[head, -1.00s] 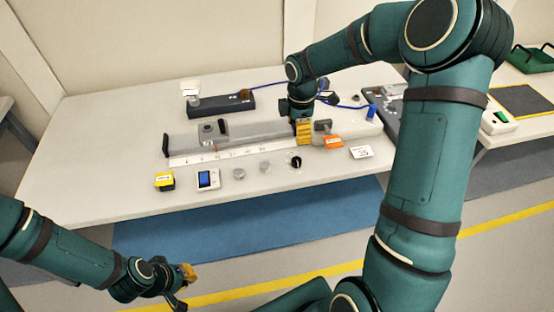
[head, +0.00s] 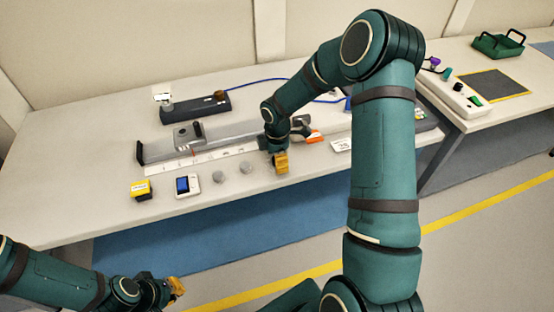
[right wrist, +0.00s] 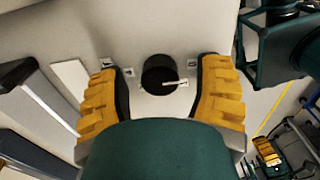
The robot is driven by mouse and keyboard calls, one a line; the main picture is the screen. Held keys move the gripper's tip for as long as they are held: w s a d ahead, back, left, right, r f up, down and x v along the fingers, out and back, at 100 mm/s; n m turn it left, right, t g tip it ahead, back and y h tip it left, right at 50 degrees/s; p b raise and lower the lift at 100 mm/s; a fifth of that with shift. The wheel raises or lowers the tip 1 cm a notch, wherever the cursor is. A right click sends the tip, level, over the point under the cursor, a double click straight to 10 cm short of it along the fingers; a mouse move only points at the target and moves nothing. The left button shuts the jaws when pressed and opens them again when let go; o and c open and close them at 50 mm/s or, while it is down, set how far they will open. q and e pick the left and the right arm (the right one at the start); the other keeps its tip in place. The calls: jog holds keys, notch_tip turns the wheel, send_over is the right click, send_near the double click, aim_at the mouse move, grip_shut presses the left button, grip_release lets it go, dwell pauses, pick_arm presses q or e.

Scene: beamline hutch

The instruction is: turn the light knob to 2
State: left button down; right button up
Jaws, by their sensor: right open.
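A round black knob (right wrist: 160,75) with a white pointer line shows in the right wrist view, between the two fingers. The pointer extends to the right there. Small pale labels (right wrist: 192,64) stand around it, too small to read. My right gripper (right wrist: 165,98) is open, one yellow finger on each side of the knob, with no clear contact. In the head view my right gripper (head: 281,163) is at the table's front part and hides the knob. My left gripper (head: 176,288) is low in front of the table, away from everything; its opening is unclear.
A grey rail (head: 222,132) lies behind. An orange block (head: 314,136) and white card (head: 341,145) are right of my right gripper.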

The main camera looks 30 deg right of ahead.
grip_shut()
jog(key=shift+m, duration=0.5)
jog(key=m, duration=0.4)
jog(key=shift+b, duration=0.3)
jog(key=m, duration=0.9)
jog(key=shift+m, duration=1.9)
